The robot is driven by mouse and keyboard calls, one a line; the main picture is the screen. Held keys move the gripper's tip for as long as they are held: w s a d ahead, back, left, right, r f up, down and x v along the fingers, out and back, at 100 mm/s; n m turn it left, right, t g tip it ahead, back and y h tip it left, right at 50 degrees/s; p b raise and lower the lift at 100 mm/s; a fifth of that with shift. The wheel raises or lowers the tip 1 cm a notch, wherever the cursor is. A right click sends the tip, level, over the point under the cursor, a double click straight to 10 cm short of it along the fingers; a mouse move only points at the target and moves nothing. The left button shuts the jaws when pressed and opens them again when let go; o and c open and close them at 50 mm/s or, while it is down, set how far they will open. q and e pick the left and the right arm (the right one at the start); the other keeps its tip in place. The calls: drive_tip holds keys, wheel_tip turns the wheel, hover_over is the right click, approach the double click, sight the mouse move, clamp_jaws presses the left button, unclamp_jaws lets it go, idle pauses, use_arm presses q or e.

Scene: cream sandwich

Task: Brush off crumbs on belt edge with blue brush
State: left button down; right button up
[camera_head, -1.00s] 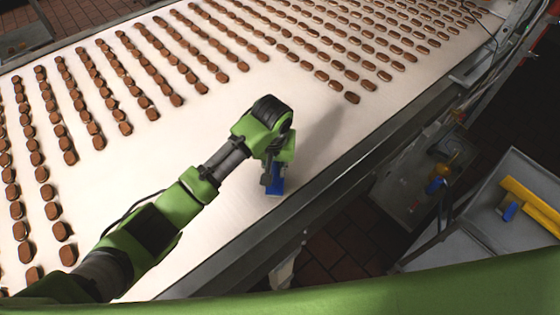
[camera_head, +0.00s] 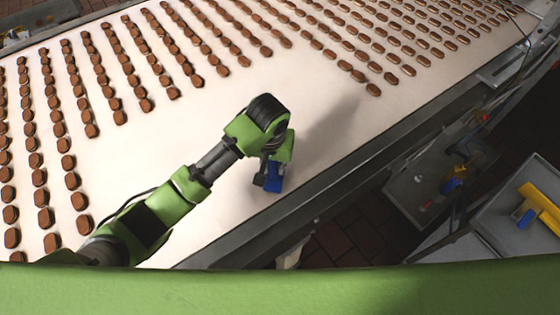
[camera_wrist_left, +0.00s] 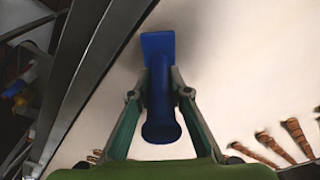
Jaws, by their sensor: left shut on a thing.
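My left gripper (camera_head: 268,178) is shut on the blue brush (camera_head: 274,183) at the near edge of the white conveyor belt (camera_head: 225,115). In the left wrist view the brush (camera_wrist_left: 158,90) stands between the two fingers (camera_wrist_left: 158,95), its wide flat end pointing away and its rounded handle end toward the camera. The brush is over the belt, close beside the metal belt edge (camera_head: 330,185). I cannot tell whether it touches the belt. No crumbs can be made out. My right gripper is not in view.
Rows of brown biscuits (camera_head: 145,104) lie on the belt at the left and far side; the belt around the brush is clear. A grey tray (camera_head: 500,222) with a yellow and blue tool (camera_head: 540,205) stands at the right. Red-brown floor tiles show below.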

use_arm(q)
drive_tip(key=shift+s+a+f, duration=0.1)
drive_tip(key=shift+s+a, duration=0.45)
drive_tip(key=shift+a, duration=0.25)
drive_tip(key=shift+s+a+r, duration=0.1)
drive_tip(key=shift+s+a, duration=0.4)
drive_tip(key=shift+a, duration=0.25)
drive_tip(key=shift+s+a+f, duration=0.1)
drive_tip(key=shift+s+a, duration=0.45)
drive_tip(key=shift+a, duration=0.25)
drive_tip(key=s+a, duration=0.3)
drive_tip(key=a, duration=0.2)
drive_tip(key=shift+s+a, duration=0.3)
drive_tip(key=shift+s, duration=0.1)
wheel_tip(320, 180, up, 7)
